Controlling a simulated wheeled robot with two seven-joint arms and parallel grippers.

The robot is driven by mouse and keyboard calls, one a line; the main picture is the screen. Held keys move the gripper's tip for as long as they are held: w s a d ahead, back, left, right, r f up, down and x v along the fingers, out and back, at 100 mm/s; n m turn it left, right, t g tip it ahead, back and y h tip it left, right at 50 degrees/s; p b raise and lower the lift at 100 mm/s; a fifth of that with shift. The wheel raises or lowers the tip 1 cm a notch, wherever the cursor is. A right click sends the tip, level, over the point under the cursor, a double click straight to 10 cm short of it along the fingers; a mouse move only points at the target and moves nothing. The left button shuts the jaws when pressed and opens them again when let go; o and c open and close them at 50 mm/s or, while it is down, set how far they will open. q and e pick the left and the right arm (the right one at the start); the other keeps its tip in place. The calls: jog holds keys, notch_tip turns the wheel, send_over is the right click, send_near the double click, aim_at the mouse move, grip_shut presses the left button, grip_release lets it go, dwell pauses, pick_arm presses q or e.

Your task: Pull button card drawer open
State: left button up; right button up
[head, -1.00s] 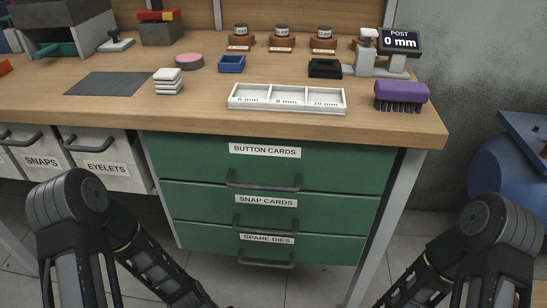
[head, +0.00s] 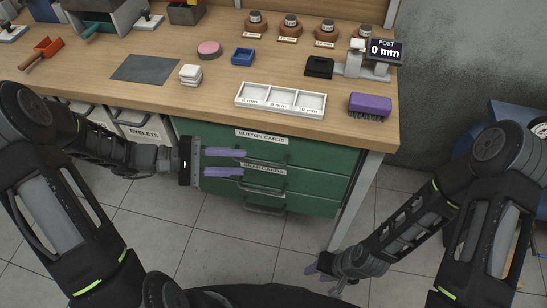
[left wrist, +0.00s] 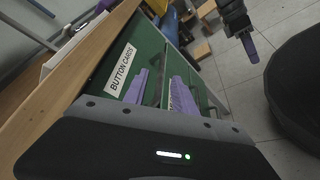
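The green button card drawer (head: 310,152) is the top one of three under the bench and looks shut. Its white label BUTTON CARDS (head: 262,136) also shows in the left wrist view (left wrist: 122,70). Its dark bar handle (head: 270,158) is partly hidden behind my left gripper's fingers. My left gripper (head: 243,163) is open, its two purple fingers apart, in front of the drawer near the handle. In the left wrist view the fingers (left wrist: 160,92) point at the drawer front; I cannot tell whether they touch the handle. My right gripper (head: 322,275) hangs low over the floor at the right, away from the drawers.
Below are the snap cards drawer (head: 325,178) and a bottom drawer (head: 310,204). The bench top holds a white three-part tray (head: 281,110), a purple brush (head: 370,105) and a grey mat (head: 145,68). The floor in front is clear.

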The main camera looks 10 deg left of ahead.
aim_at(263, 164)
pick_arm(q)
jog(key=shift+x, duration=3.75)
jog(key=shift+c, duration=0.2)
grip_shut()
